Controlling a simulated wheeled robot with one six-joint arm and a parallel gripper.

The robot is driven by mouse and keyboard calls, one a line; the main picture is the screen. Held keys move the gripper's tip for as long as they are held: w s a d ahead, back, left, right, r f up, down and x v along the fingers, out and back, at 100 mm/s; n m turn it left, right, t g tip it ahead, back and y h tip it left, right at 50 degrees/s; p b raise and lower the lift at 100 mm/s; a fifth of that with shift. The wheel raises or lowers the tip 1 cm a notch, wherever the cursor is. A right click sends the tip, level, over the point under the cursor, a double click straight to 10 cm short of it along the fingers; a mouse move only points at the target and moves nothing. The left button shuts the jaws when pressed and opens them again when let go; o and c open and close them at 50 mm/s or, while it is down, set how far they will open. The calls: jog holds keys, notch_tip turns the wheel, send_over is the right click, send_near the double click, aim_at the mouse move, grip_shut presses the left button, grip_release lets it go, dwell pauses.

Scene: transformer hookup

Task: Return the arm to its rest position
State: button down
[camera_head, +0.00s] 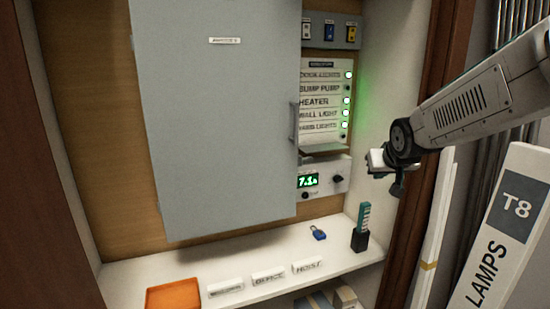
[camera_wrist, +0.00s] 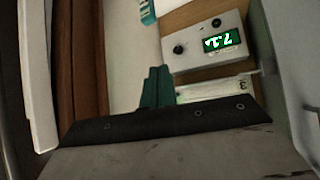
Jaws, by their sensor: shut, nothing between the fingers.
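My arm (camera_head: 470,108) reaches in from the right in the head view. My gripper (camera_head: 377,168) hangs in the air in front of the cabinet's right wall, to the right of the meter box. In the wrist view the dark green fingers of my gripper (camera_wrist: 157,86) are together, with nothing seen between them. The meter box (camera_head: 322,180) has a lit green display and knobs. It also shows turned over in the wrist view (camera_wrist: 190,58). The gripper appears apart from it.
A grey panel door (camera_head: 222,120) stands left of a labelled switch panel (camera_head: 322,100) with green lights. The shelf (camera_head: 130,285) holds an orange tray (camera_head: 173,295), label blocks, a blue padlock (camera_head: 318,232) and a teal item in a black holder (camera_head: 360,240). A lamp box (camera_head: 505,230) stands right.

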jog(key=s+f+g, duration=0.1)
jog(key=s+g, duration=0.3)
jog(key=s, duration=1.6)
jog(key=s+a+f+g, duration=0.1)
jog(key=s+g, duration=0.2)
jog(key=s, duration=1.6)
jog(key=shift+s+f+g, duration=0.35)
jog(key=shift+f+g, duration=0.05)
jog(key=shift+a, duration=0.1)
